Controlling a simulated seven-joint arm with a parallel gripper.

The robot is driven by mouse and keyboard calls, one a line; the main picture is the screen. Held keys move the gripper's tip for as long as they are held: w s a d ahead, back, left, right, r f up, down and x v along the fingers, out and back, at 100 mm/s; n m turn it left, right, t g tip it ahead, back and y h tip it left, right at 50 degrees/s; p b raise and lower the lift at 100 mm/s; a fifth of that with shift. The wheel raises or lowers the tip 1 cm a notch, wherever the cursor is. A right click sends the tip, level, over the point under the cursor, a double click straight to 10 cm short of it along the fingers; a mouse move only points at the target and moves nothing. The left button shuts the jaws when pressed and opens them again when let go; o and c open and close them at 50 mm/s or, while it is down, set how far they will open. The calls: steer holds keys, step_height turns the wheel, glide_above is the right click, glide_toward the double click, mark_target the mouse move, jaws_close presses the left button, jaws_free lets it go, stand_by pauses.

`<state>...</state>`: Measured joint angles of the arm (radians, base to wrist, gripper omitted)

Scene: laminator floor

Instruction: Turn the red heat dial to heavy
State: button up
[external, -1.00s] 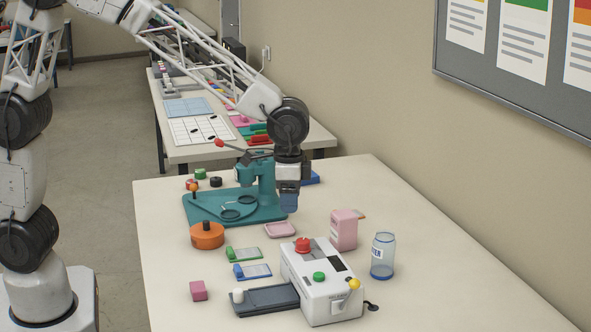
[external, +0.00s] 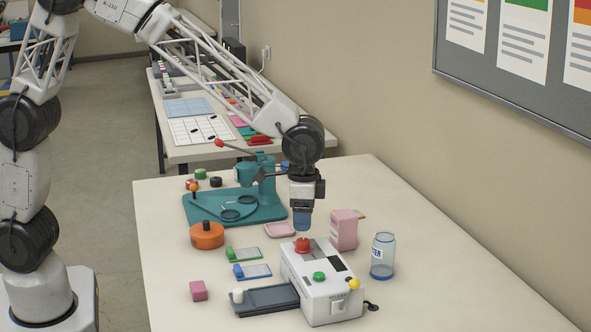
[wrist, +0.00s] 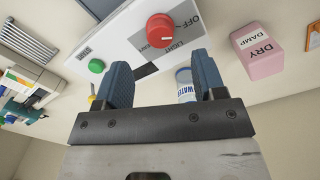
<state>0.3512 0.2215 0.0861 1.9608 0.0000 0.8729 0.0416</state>
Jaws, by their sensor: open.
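The red heat dial (external: 302,245) sits on top of the white laminator (external: 322,290), at its far end. In the wrist view the dial (wrist: 159,30) is a round red knob with "OFF" and "LIGHT" printed beside it; no "heavy" mark can be read. My gripper (external: 301,225) is above and just behind the dial in the external view, pointing down. In the wrist view my gripper (wrist: 157,78) has its two blue fingers apart with nothing between them, and the dial is beyond the fingertips, apart from them.
A green button (external: 319,277) and a yellow knob (external: 354,284) are on the laminator. A pink box (external: 343,230) and a water jar (external: 382,256) stand right of it. A teal press (external: 262,205) is behind left.

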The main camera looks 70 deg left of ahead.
mark_target(303, 241)
steer(key=shift+f, duration=3.25)
steer(key=shift+c, duration=0.5)
steer(key=c, duration=0.8)
